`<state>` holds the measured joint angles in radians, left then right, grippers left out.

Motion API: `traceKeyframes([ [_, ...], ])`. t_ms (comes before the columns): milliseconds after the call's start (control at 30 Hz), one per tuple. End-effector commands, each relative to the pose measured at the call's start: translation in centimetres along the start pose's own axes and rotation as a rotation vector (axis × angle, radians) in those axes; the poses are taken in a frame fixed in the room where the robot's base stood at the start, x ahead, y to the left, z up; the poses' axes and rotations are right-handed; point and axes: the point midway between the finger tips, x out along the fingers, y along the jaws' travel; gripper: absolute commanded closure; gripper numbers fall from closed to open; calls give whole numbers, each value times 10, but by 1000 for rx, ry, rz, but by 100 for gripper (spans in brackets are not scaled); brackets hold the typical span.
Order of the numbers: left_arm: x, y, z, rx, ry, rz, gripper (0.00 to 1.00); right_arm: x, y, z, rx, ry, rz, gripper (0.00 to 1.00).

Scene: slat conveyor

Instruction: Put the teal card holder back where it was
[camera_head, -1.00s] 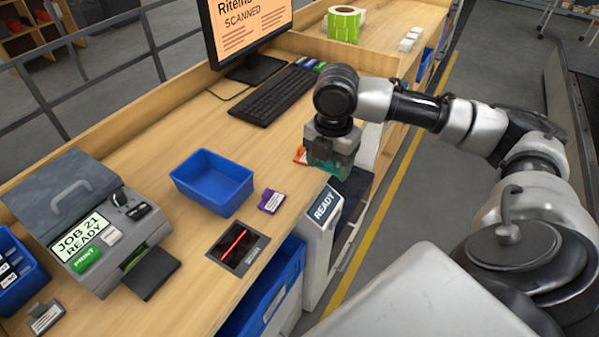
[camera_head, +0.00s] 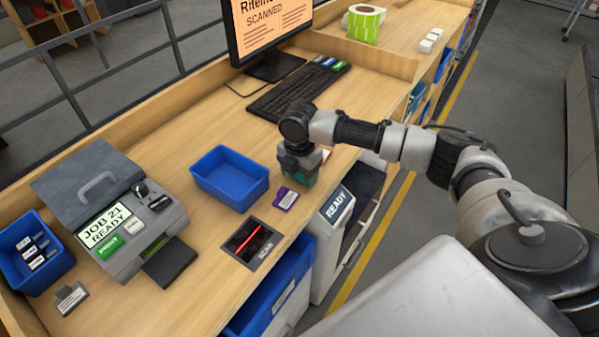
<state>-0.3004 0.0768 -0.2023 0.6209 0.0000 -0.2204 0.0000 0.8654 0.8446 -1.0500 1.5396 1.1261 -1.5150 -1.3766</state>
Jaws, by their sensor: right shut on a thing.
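My right gripper (camera_head: 301,170) points down over the wooden counter, just right of the blue bin. It is shut on the teal card holder (camera_head: 304,180), which shows only partly below and between the fingers. I cannot tell whether the holder touches the counter. A purple card holder (camera_head: 286,199) with a white label lies just in front of it. My left gripper is not in view.
An empty blue bin (camera_head: 230,178) stands left of the gripper. The scan pad (camera_head: 250,243) with a red line is nearer. A keyboard (camera_head: 298,92) and monitor (camera_head: 268,32) lie behind. The printer (camera_head: 112,215) stands at left.

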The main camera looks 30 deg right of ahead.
Motion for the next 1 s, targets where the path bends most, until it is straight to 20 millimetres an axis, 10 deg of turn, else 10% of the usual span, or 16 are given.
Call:
traceKeyframes([
  [467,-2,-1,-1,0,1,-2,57,11,0,0,-1,1,0,60],
  [500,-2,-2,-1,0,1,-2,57,11,0,0,-1,0,1,31],
  [633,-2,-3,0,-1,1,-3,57,11,0,0,-1,0,1,12],
  [1000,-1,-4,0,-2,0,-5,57,4,0,0,-1,0,3,12],
])
